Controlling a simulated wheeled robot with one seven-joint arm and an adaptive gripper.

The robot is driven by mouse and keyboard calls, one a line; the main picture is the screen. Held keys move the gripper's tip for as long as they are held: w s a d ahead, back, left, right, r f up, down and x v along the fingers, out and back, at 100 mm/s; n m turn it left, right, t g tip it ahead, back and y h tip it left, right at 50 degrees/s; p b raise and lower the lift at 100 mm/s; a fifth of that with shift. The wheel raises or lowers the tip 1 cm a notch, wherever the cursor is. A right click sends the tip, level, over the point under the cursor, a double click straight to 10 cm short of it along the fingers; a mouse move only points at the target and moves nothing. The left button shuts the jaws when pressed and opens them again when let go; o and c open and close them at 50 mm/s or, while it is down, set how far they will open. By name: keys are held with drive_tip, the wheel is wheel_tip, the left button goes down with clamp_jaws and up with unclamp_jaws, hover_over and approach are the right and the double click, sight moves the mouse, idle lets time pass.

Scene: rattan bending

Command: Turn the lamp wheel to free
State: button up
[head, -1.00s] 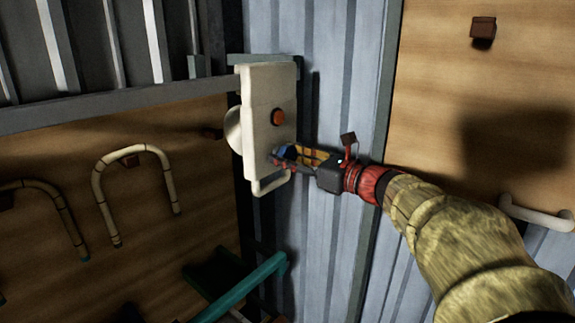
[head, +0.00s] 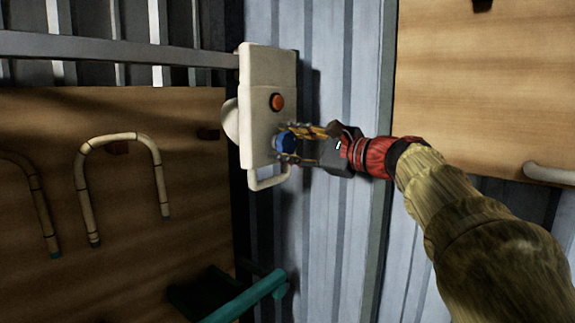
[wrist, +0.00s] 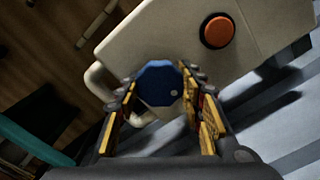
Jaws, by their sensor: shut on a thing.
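The lamp is a white upright box (head: 262,75) with an orange button (head: 277,102) on its face and a white loop handle at its lower end. The blue wheel (head: 286,142) sits on the lamp's face below the button. It also shows in the wrist view as a faceted blue disc (wrist: 159,88) with a small pale dot near its lower right. My gripper (head: 288,143) reaches in from the right, and its fingers are closed around the wheel, one on each side. In the wrist view the fingertips (wrist: 159,93) flank the wheel.
A wooden board with bent rattan canes (head: 120,138) hangs at the left. A teal bar (head: 250,297) juts out below the lamp. A grey metal rail (head: 110,48) runs behind at the upper left. Corrugated metal wall (head: 315,230) is bare below my gripper.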

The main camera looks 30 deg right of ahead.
drive_tip(key=n+b, duration=0.4)
drive_tip(key=b, duration=0.1)
drive_tip(key=n+b, duration=0.2)
drive_tip(key=shift+f+n+b, duration=0.25)
drive_tip(key=shift+n+b, duration=0.05)
drive_tip(key=n+b, duration=0.4)
drive_tip(key=n, duration=0.1)
drive_tip(key=shift+r+b, duration=0.15)
drive_tip(key=shift+b, duration=0.2)
drive_tip(key=o, duration=1.1)
drive_tip(key=shift+r, duration=0.1)
drive_tip(key=shift+o, duration=0.3)
drive_tip(key=v, duration=1.2)
